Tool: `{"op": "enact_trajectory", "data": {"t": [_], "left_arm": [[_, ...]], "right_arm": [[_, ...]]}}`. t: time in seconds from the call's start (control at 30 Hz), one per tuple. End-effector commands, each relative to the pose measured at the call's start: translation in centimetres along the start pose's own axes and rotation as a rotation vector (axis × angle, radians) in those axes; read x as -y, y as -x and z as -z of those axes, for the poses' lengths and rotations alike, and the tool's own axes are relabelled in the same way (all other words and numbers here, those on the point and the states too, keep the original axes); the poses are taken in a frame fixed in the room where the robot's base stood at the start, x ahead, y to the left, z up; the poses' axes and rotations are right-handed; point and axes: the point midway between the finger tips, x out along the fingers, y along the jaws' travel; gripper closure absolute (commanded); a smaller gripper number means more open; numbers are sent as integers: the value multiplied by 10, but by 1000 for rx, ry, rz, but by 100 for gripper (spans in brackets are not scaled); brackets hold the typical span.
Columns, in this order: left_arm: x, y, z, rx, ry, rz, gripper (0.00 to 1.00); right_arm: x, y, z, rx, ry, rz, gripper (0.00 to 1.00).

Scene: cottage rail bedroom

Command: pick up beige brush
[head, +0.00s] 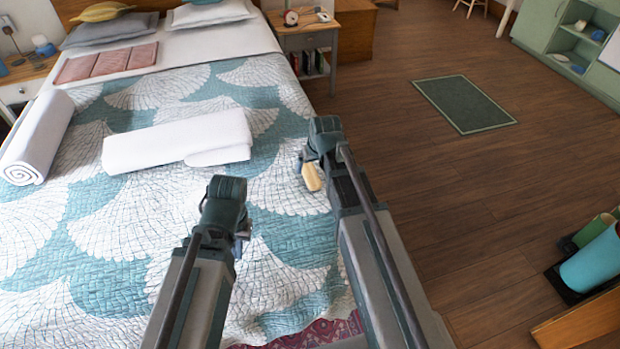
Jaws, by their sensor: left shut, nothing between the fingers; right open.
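The beige brush (312,178) lies on the patterned bedspread (283,190), near the right edge of the bed. It is a small tan block, partly hidden by my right gripper. My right gripper (303,163) is open, right at the brush's upper end; I cannot tell whether its fingers are on either side of the brush or touch it. My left gripper (243,232) is shut and empty over the bed, lower and to the left of the brush. Its fingertips are hard to make out.
A folded white towel (178,140) and a rolled towel (38,138) lie on the bed. A nightstand (308,38) stands beyond the bed's right side. A green mat (464,103) lies on the open wooden floor. A blue cylinder (592,262) is at lower right.

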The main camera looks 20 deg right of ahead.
Motion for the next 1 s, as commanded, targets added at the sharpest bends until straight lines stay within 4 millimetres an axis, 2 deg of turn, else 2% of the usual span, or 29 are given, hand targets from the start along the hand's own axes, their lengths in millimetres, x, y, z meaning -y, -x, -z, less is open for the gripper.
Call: {"op": "enact_trajectory", "data": {"t": [0.4,0.7,1.0], "left_arm": [[-4,-46,3,0,0,0,100],[-4,-45,3,0,0,0,100],[-4,-45,3,0,0,0,100]], "right_arm": [[1,-50,-1,0,0,0,7],[2,-49,0,0,0,0,9],[1,-49,0,0,0,0,63]]}}
